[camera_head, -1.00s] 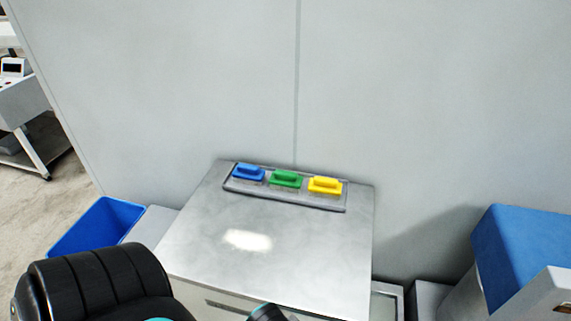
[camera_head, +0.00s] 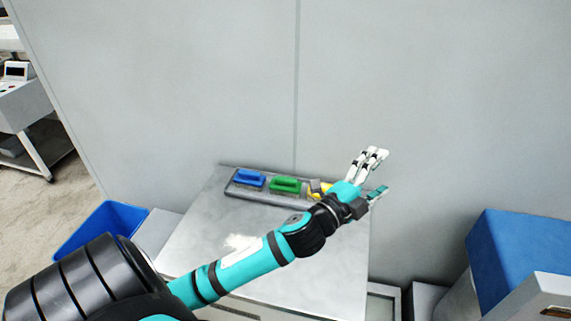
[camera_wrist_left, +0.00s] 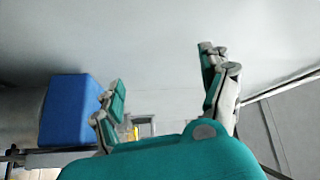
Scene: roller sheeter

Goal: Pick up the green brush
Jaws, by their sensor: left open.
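The green brush (camera_head: 286,184) sits in the middle of a grey tray (camera_head: 237,191) at the back of a metal table. The blue brush (camera_head: 250,179) is to its left. The yellow brush (camera_head: 316,187) is to its right, mostly hidden by my left gripper. My left gripper (camera_head: 381,171) is open and empty, over the table's back right corner, right of the green brush. In the left wrist view its fingers (camera_wrist_left: 165,75) are spread apart with nothing between them. My right gripper is not in view.
The metal table top (camera_head: 205,230) is bare in front of the tray. A grey wall (camera_head: 200,80) stands right behind it. A blue bin (camera_head: 100,230) is at the left, and a large blue box (camera_head: 520,255) is at the right, also in the left wrist view (camera_wrist_left: 70,110).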

